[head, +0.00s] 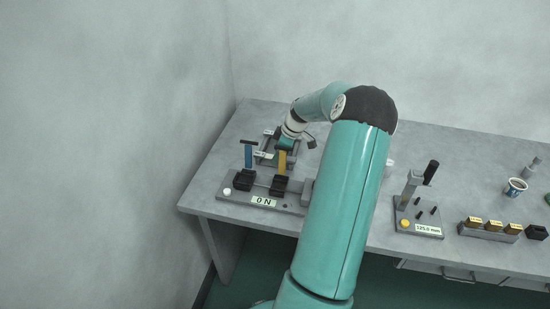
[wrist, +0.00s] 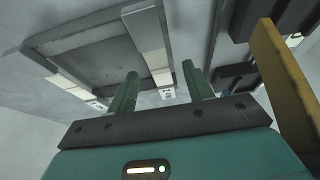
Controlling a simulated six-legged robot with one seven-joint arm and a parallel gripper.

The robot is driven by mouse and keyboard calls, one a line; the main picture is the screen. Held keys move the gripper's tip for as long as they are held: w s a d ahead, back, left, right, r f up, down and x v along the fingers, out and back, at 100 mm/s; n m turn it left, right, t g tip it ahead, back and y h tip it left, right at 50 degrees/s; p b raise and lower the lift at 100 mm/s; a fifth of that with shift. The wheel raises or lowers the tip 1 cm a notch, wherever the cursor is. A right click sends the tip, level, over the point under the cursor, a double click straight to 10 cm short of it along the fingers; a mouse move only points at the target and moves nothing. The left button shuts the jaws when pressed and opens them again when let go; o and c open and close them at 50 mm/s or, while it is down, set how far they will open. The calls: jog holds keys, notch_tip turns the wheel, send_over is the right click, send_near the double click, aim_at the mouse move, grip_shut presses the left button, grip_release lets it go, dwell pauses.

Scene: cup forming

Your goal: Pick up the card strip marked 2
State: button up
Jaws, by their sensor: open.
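Two pale card strips show in the wrist view, lying on a grey rack. One strip (wrist: 151,45) runs down between my fingers and ends in a small white label (wrist: 168,94). The other strip (wrist: 67,82) lies to the left, with its own label at its end. I cannot read either label surely, so I cannot tell which is marked 2. My gripper (wrist: 160,69) is open, its two green fingers on either side of the middle strip. Whether they touch it I cannot tell. In the head view my gripper (head: 287,143) is over the rack (head: 264,157), partly hidden by my arm.
A press stand (head: 232,196) with blue and yellow uprights and a "0 N" display is in front of the rack. Its yellow upright (wrist: 280,80) is close on the right in the wrist view. A gauge (head: 418,222), blocks (head: 487,230) and a cup (head: 515,187) stand farther right.

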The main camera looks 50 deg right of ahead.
jog(key=c, duration=1.1)
jog(key=shift+o, duration=0.2)
